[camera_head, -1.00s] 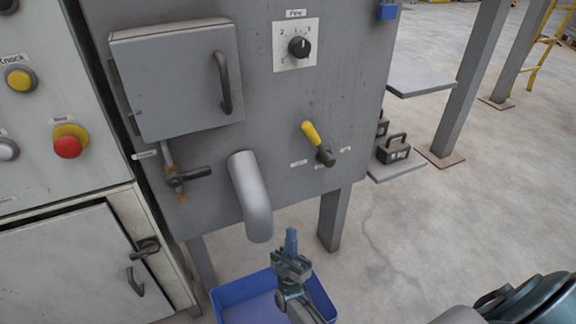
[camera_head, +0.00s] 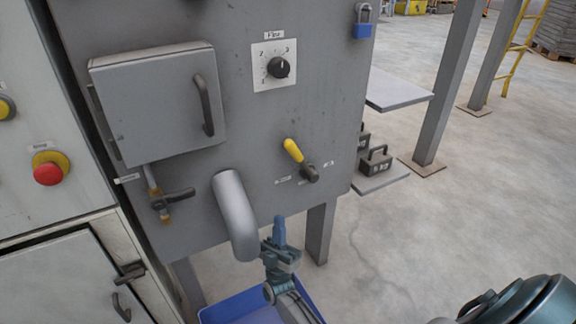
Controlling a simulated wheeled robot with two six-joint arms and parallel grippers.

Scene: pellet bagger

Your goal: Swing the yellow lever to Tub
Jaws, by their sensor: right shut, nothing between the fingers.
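The yellow lever (camera_head: 293,150) sits on the lower right of the grey machine panel. Its yellow grip points up and to the left from a dark pivot (camera_head: 310,173). Small labels lie around the pivot, too small to read. My right gripper (camera_head: 279,232) is shut and empty, below the lever and just right of the grey spout (camera_head: 235,215). It is apart from the lever. My left gripper is not in view.
A blue tub (camera_head: 235,307) stands under the spout, partly hidden by my right arm. A dial (camera_head: 279,68), a hatch (camera_head: 157,105) and a T-handle (camera_head: 171,199) are on the panel. A red button (camera_head: 48,173) is at left. Weights (camera_head: 375,162) rest on a low shelf at right.

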